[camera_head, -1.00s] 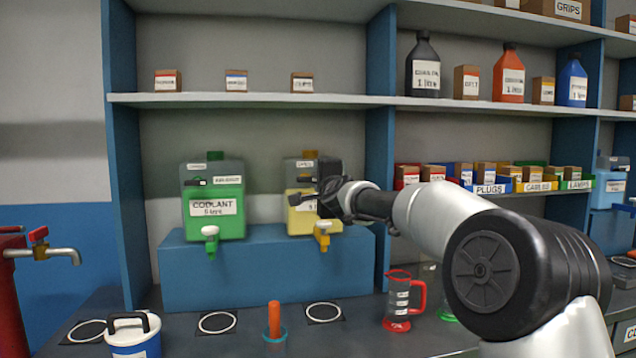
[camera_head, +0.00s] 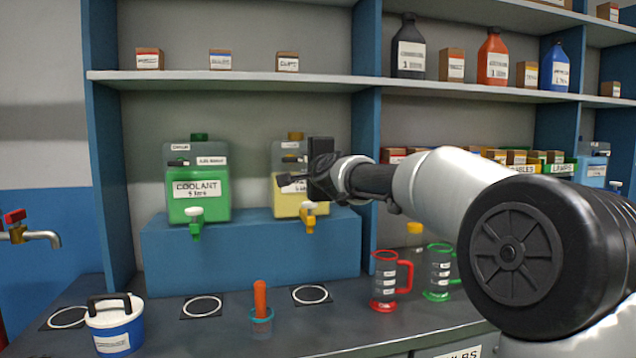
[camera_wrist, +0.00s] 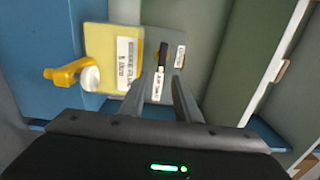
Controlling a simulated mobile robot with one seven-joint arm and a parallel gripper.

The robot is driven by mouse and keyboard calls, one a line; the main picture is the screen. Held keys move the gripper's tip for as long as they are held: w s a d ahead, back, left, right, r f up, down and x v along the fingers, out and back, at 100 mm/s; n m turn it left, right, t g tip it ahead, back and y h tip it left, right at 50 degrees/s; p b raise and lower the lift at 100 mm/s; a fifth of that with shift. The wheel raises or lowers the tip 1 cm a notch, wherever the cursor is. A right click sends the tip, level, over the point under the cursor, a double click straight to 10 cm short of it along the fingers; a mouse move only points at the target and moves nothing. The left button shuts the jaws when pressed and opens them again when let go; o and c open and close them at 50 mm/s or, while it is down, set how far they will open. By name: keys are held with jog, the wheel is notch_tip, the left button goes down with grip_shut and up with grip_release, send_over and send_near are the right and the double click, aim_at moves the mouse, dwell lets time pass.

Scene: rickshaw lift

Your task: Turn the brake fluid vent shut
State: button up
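The yellow tank (camera_head: 285,207), with a grey upper part, stands on a blue block; its label is partly hidden by my gripper. The same yellow tank (camera_wrist: 110,45) shows sideways in the wrist view with its yellow tap (camera_wrist: 66,74). A black vent lever (camera_wrist: 163,54) with a small white label sits on the grey part. My gripper (camera_wrist: 160,82) is open, its two fingers pointing at the lever, one to each side in the picture. I cannot tell whether they touch it. In the head view my gripper (camera_head: 290,183) is in front of the yellow tank.
The green coolant tank (camera_head: 198,190) stands to the left on the blue block (camera_head: 250,250). A shelf (camera_head: 235,80) runs above, and a blue upright (camera_head: 365,130) is right of the yellow tank. Jugs (camera_head: 388,280) and a blue-white bucket (camera_head: 122,330) stand on the bench.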

jog(key=p+v, duration=0.5)
jog(key=v, duration=0.7)
jog(key=shift+s+p, duration=0.35)
jog(key=shift+p, duration=0.05)
jog(key=shift+d, duration=0.1)
